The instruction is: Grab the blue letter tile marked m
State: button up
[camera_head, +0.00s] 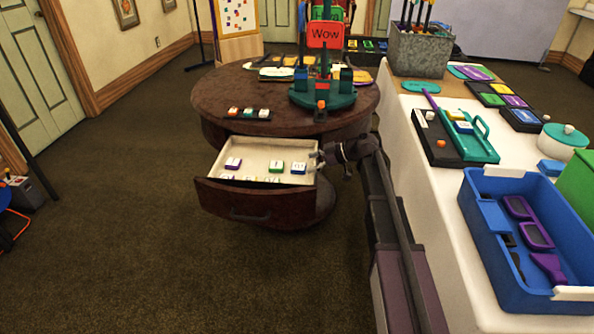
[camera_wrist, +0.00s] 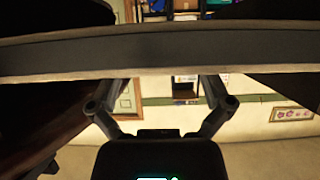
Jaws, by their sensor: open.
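A white letter tile with a blue base (camera_head: 299,168) lies in the open drawer (camera_head: 255,153), near its right side. A small dark mark shows on its top, too small to read surely as m. My gripper (camera_head: 318,158) is at the drawer's right wall, just right of the blue tile and apart from it. In the wrist view my gripper (camera_wrist: 160,82) has its two fingers spread, with nothing clearly held between them. A wide dark band crosses that view and hides the fingertips. I cannot make out the blue tile there.
A green tile (camera_head: 276,167) and a purple tile (camera_head: 233,163) share the drawer; more tiles are partly hidden behind its front. The round table (camera_head: 215,97) stands above. A white counter (camera_head: 437,180) with a blue bin (camera_head: 478,232) stands right.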

aim_at(299, 166)
jog(key=shift+b+x, duration=0.6)
jog(key=shift+x, duration=1.2)
jog(key=c, duration=0.9)
